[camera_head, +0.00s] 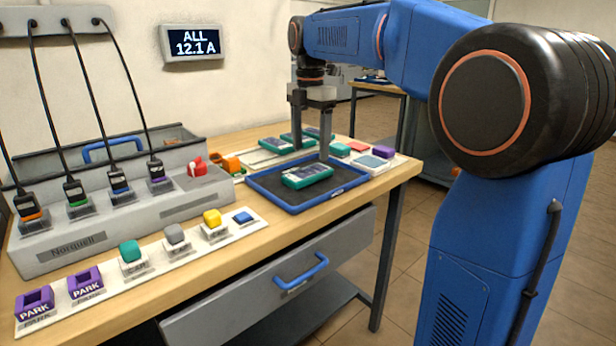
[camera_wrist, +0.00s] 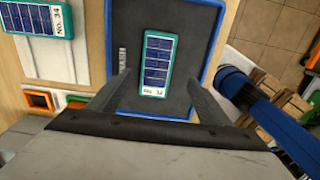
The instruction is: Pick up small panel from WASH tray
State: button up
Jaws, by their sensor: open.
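The small panel (camera_head: 307,176) has a teal frame and dark blue cells. My gripper (camera_head: 311,154) points down above the tray, open and empty. In the wrist view its fingers (camera_wrist: 158,79) are spread to either side of the panel's near end, apart from it.
Other teal-framed panels (camera_head: 298,138) lie on a pale rack behind the tray; one (camera_wrist: 38,17) shows at left in the wrist view. A grey charger box (camera_head: 110,217) and a strip with coloured blocks (camera_head: 174,237) stand left. A purple block (camera_head: 383,152) stands behind right.

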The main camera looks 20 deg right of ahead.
aim_at(308, 172)
jog(key=shift+w+a+f, duration=0.1)
jog(key=shift+w+f, duration=0.05)
jog(key=shift+f, duration=1.6)
jog(key=shift+w+a+f, duration=0.1)
jog(key=shift+w+f, duration=0.05)
jog(key=shift+f, duration=1.6)
jog(key=c, duration=1.3)
jog(key=shift+o, duration=0.2)
